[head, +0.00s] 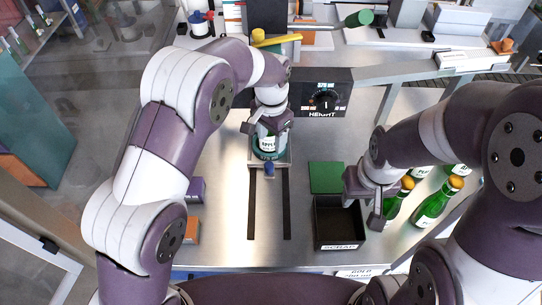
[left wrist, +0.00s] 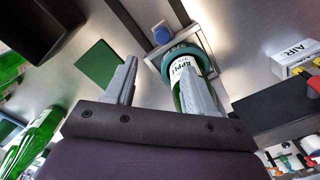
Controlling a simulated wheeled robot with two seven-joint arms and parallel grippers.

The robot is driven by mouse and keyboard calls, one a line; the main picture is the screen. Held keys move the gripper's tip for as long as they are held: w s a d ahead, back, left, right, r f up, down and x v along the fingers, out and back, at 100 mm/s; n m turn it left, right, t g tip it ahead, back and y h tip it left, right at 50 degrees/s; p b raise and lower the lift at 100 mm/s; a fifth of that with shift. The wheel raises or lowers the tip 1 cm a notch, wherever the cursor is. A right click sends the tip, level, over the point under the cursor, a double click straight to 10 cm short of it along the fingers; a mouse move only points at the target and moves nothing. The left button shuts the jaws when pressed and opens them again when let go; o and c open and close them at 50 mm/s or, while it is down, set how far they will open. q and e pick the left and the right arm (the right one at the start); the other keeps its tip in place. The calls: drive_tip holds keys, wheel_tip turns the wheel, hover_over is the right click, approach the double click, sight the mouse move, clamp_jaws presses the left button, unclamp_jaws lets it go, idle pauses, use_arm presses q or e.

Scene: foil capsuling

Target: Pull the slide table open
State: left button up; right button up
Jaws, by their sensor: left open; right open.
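The slide table (head: 284,163) is a small metal plate at the far end of two dark rails (head: 252,205). A blue knob (head: 269,170) is at its near edge; it also shows in the left wrist view (left wrist: 161,34). A green bottle with an apple label (head: 268,143) stands on the table in a teal ring (left wrist: 181,50). My left gripper (head: 265,127) is open above the bottle, beyond the knob. In the left wrist view one finger overlaps the bottle; contact cannot be told. My right gripper (head: 378,205) is open by the scrap bin's right side.
The black scrap bin (head: 338,222) stands right of the rails, with a green pad (head: 326,177) behind it. A black height dial box (head: 322,95) is behind. The steel surface between and around the rails is clear.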

use_arm(q)
drive_tip(key=p, duration=0.2)
hover_over(269, 164)
drive_tip(key=f, duration=0.5)
drive_tip(key=shift+s+a+f, duration=0.15)
drive_tip(key=shift+s+f, duration=0.05)
drive_tip(key=shift+s, duration=0.2)
drive_tip(key=f, duration=0.1)
drive_tip(key=f+p, duration=0.1)
drive_tip(key=f, duration=0.1)
drive_tip(key=w+f, duration=0.1)
drive_tip(key=shift+d+f+p, duration=0.25)
drive_tip(key=shift+f+p, duration=0.15)
drive_tip(key=shift+s+f, duration=0.1)
drive_tip(key=shift+f, duration=0.25)
drive_tip(key=shift+s+a+f, duration=0.15)
drive_tip(key=shift+s+f, duration=0.05)
drive_tip(key=shift+w, duration=0.1)
drive_tip(key=c, duration=0.5)
clamp_jaws()
